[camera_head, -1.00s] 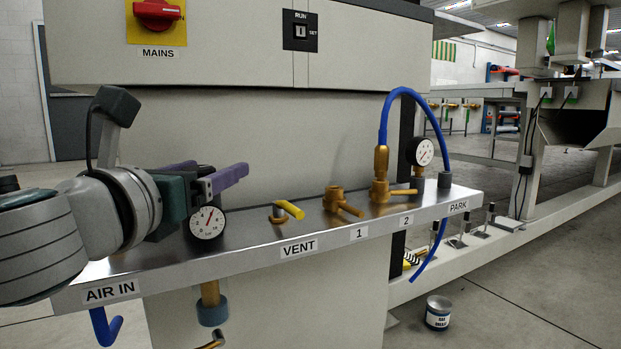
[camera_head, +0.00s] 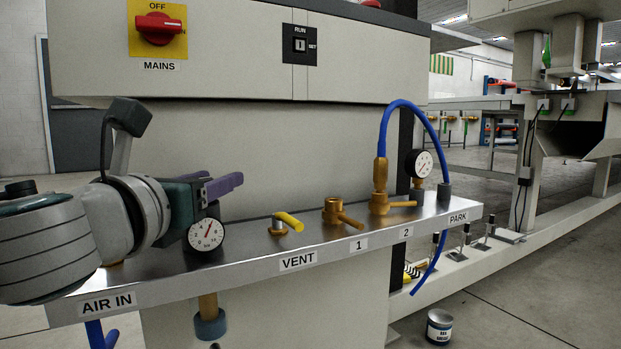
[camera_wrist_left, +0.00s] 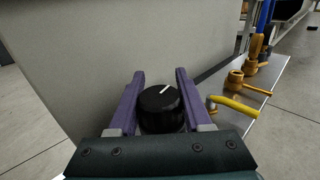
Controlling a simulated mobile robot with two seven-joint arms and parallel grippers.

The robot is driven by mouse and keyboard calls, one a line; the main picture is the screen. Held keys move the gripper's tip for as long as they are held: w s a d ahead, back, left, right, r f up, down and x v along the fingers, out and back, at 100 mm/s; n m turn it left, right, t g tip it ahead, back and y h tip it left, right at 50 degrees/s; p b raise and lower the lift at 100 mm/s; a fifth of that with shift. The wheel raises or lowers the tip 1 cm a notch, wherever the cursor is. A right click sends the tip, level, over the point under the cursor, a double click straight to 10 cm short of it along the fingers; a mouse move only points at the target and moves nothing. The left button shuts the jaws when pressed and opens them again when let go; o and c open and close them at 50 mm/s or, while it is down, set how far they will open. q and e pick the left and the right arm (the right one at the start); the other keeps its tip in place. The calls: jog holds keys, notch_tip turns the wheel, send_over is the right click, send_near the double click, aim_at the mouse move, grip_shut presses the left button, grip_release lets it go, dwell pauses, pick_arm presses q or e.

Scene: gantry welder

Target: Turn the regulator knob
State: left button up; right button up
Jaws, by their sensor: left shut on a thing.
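My left gripper (camera_head: 222,187) is at the left end of the metal shelf, just above a white-faced pressure gauge (camera_head: 206,234). In the left wrist view its two purple fingers (camera_wrist_left: 160,92) stand on either side of the black regulator knob (camera_wrist_left: 159,107), shut on it. The knob is round, with a white mark on top pointing to the upper right in that view. In the head view the knob is hidden behind the hand. The gauge needle points up and slightly right. My right gripper is in neither view.
The shelf (camera_head: 330,245) also carries a yellow-handled vent valve (camera_head: 289,221), brass valves 1 (camera_head: 334,211) and 2 (camera_head: 380,203), a blue hose (camera_head: 405,103) and a second gauge (camera_head: 419,163). The cabinet wall rises close behind. A tin (camera_head: 439,327) stands on the floor.

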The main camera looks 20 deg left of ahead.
pick_arm(q)
grip_shut()
